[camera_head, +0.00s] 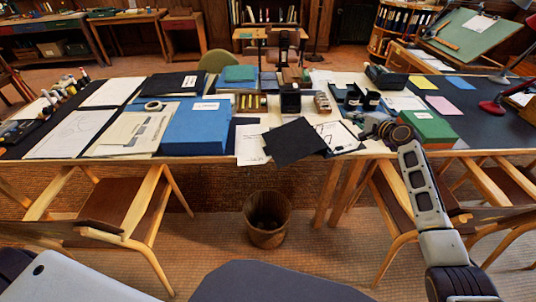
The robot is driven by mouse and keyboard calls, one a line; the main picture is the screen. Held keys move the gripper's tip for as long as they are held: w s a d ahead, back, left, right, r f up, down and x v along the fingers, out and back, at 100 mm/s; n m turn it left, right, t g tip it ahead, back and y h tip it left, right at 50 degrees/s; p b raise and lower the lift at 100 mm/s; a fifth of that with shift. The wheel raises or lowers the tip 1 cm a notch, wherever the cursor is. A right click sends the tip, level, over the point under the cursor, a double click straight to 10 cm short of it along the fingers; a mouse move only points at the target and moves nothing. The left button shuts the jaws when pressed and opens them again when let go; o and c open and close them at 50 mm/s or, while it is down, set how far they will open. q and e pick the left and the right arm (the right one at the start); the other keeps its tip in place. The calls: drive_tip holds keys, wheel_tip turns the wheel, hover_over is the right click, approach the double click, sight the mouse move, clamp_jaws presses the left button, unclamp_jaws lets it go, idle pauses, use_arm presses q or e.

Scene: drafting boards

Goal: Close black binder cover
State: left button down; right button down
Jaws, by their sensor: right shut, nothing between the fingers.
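A black binder lies at the front edge of the table, right of the middle. Its black cover (294,143) is opened out to the left and partly overhangs the edge. White pages (338,135) show on its right side. My right gripper (367,126) is just right of the pages, over the table. Its fingers are shut and empty, and they look small and dark here. I cannot tell whether they touch the binder. My left gripper is not in view.
A blue box (196,126) stands left of the binder, and a green box (427,127) right of my gripper. Black desk items (358,97) stand behind the binder. A wastebasket (267,218) stands on the floor in front. Wooden chairs (115,207) flank the front.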

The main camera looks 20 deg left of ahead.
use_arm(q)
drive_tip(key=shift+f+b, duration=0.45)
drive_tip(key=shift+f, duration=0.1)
use_arm(e)
drive_tip(key=shift+w+d, duration=0.4)
drive_tip(key=shift+d, duration=0.1)
drive_tip(key=shift+d, duration=0.1)
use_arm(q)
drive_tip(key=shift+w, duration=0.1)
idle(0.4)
